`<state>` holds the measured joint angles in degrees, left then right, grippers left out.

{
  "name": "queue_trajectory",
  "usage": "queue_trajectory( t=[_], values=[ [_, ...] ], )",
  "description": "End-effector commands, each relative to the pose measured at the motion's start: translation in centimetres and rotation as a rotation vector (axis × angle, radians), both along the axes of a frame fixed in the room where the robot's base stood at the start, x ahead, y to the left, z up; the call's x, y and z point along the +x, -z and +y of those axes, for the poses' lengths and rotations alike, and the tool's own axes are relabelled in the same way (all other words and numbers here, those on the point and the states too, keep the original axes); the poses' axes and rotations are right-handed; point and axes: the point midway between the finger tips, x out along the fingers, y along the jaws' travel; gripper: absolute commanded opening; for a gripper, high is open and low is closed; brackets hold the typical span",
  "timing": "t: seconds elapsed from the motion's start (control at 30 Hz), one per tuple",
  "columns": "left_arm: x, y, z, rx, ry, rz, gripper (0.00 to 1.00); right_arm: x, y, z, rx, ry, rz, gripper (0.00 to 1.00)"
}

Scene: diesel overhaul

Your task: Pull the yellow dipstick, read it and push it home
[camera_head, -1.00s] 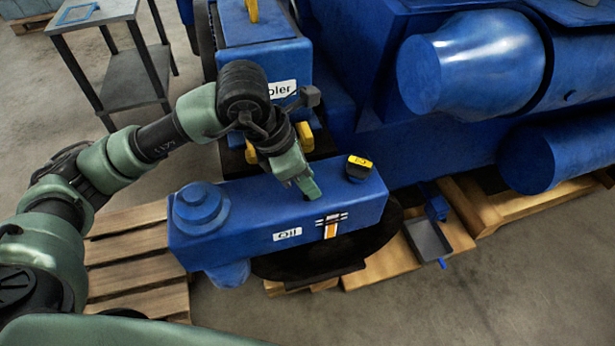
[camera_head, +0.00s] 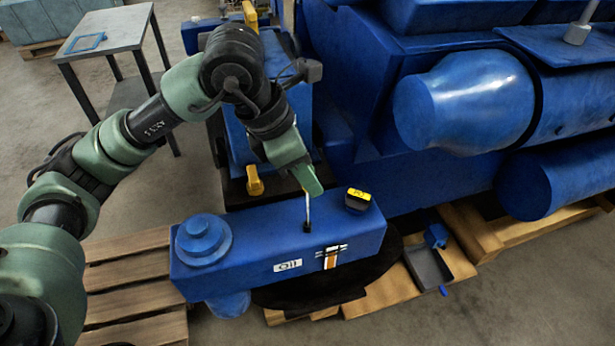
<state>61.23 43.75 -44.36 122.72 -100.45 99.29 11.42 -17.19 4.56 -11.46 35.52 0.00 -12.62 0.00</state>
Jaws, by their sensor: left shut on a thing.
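My left gripper (camera_head: 311,188) is shut on the dipstick, above the blue block labelled "Oil" (camera_head: 330,262). The dipstick's pale thin rod (camera_head: 308,211) shows below the fingers and runs down into a dark hole in the block's top. Its lower end is hidden inside the block, and its handle is hidden by the gripper. No level mark can be made out on the rod. My right gripper is not in view.
A black cap with a yellow top (camera_head: 358,197) stands close right of the rod. A round blue cap (camera_head: 202,235) is at the block's left end. A yellow handle (camera_head: 254,181) is behind. The large blue engine (camera_head: 400,180) fills the right. A grey table (camera_head: 110,30) stands back left.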

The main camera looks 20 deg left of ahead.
Motion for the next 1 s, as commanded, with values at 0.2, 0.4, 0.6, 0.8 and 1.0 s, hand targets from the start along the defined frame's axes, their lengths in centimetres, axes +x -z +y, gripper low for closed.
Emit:
queue_trajectory(
  t=[0.2, 0.4, 0.6, 0.8, 1.0],
  values=[
    [0.0, 0.0, 0.0, 0.0, 0.0, -0.001, 0.54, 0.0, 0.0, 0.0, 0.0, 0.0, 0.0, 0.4],
    [0.0, 0.1, 0.0, 0.0, 0.0, 0.0, 0.54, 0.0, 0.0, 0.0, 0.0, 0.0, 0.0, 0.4],
    [-0.1, -0.9, 0.3, -0.001, -0.001, -0.004, 0.54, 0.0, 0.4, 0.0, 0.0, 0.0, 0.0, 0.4],
    [-0.8, -4.0, 1.4, -0.001, -0.002, -0.007, 0.54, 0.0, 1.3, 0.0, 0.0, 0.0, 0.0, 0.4],
    [-1.4, -6.5, 2.3, -0.001, -0.001, -0.003, 0.54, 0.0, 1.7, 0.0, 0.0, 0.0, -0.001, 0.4]
  ],
)
